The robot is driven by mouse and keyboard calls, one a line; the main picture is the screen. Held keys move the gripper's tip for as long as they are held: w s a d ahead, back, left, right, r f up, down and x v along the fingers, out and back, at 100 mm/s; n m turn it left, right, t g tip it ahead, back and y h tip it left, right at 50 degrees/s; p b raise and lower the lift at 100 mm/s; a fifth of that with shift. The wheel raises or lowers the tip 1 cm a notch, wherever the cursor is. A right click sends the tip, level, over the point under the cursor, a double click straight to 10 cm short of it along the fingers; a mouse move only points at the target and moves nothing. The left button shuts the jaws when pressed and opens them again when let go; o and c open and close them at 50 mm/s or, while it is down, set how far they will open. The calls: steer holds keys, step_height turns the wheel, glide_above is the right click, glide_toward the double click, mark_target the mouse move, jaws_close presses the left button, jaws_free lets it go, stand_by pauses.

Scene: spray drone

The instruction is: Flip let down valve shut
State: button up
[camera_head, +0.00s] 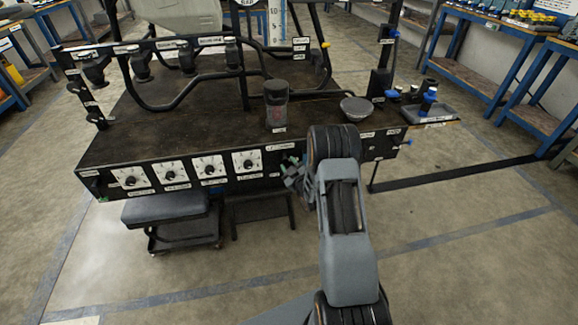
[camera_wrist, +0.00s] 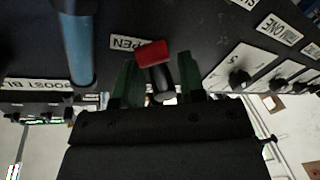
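A small lever valve (camera_wrist: 152,53) with a red tip and a grey stem stands out from the dark front panel in the wrist view. A partly covered label reading "OPEN" (camera_wrist: 130,43) is beside it. My gripper (camera_wrist: 160,65) has its two green fingers on either side of the lever, with a gap visible at least on the right, so it looks open. In the head view my gripper (camera_head: 294,176) is at the right part of the bench's front panel, and the lever cannot be made out there.
A blue handle (camera_wrist: 80,45) is close to the left of my gripper in the wrist view. Black-pointer dials (camera_head: 208,168) line the bench front. A dark cup (camera_head: 276,103) and a bowl (camera_head: 356,108) stand on the bench top (camera_head: 200,125). A stool (camera_head: 165,207) stands in front.

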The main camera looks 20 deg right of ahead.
steer(key=shift+w, duration=0.3)
jaws_close()
steer(key=shift+a+f, duration=0.15)
